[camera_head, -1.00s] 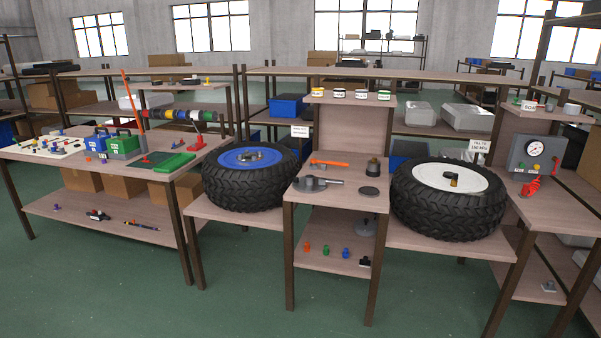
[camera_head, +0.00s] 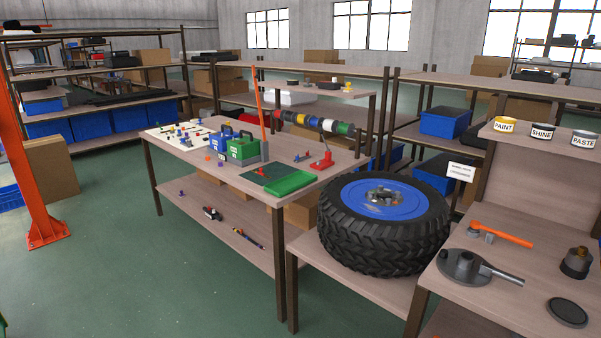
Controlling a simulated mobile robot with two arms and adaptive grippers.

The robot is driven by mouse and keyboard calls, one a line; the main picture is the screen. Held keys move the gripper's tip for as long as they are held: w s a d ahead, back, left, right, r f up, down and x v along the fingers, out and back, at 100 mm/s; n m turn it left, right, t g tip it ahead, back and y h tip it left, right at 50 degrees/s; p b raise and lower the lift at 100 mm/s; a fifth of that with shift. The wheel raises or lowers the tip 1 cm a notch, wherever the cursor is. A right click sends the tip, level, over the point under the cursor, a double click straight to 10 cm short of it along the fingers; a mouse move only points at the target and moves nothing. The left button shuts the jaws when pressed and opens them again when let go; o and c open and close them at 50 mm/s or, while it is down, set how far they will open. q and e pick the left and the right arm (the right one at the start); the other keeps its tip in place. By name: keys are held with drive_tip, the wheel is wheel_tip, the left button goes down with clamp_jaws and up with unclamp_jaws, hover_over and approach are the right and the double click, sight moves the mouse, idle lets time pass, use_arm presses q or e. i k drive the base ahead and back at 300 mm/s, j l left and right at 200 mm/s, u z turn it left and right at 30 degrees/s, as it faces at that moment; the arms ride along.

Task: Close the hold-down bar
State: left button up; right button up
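On the left workbench (camera_head: 225,187), a dark green board (camera_head: 258,173) lies near the front right corner. A long orange lever (camera_head: 259,112) stands nearly upright from a grey base at the board's back edge. No part is labelled as the hold-down bar, so I cannot tell for sure which one it is. Neither of my grippers is in view.
A tyre with a blue rim (camera_head: 385,195) rests right of the bench. A red stand (camera_head: 322,162) and a rack of coloured rolls (camera_head: 320,123) stand behind the board. An orange post (camera_head: 28,165) rises at left. The green floor (camera_head: 110,260) in front is clear.

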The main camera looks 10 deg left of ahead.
sight(255, 76)
drive_tip(key=i+j+u, duration=0.25)
drive_tip(key=i, duration=0.2)
drive_tip(key=i+u, duration=0.3)
drive_tip(key=i, duration=0.15)
drive_tip(key=i+j+z, duration=0.15)
drive_tip(key=i, duration=0.25)
drive_tip(key=i+j+z, duration=0.15)
drive_tip(key=i+j, duration=0.15)
drive_tip(key=i+j+z, duration=0.1)
drive_tip(key=z, duration=0.35)
drive_tip(key=i+j+z, duration=0.2)
drive_tip(key=z, duration=0.25)
